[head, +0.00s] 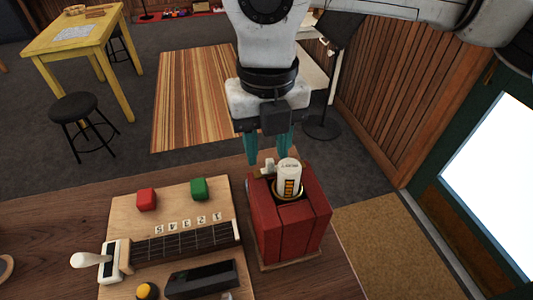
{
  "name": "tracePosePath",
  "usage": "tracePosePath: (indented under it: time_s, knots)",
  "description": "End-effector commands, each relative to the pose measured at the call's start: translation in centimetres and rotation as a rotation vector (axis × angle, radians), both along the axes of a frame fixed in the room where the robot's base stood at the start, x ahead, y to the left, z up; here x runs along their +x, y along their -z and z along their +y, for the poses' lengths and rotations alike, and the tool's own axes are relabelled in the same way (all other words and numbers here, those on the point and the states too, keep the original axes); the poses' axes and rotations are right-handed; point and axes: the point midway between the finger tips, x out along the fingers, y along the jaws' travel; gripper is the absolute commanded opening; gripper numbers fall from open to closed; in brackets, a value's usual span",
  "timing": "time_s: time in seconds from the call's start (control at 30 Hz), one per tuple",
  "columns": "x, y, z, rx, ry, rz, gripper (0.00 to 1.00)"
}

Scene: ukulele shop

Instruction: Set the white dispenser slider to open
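A wooden control board (182,194) lies on the counter. A white slider with a rounded handle (92,260) sits at the left end of its dark fretboard-like track (188,243). To the right stands a red slatted box (284,232) with a gold-rimmed round opening on top, and a white labelled cylinder (289,179) stands in it. A small white knob (269,166) shows beside the cylinder. My gripper (268,148) points down just behind the knob and cylinder. Its teal fingers are apart with nothing seen between them. I cannot tell whether they touch the knob.
The board also carries a red button (146,199), a green button (199,189), a yellow button (147,291) and a black block (202,279). A yellow table (70,45) and black stool (74,107) stand far left.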

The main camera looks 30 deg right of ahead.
Motion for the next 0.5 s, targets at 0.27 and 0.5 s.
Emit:
tracePosePath:
  time_s: [0.27, 0.5]
  knots:
    - [0.1, -5.3, 0.1, -0.001, 0.001, -0.003, 0.39]
    - [0.0, -7.9, 0.1, 0.000, -0.001, -0.001, 0.39]
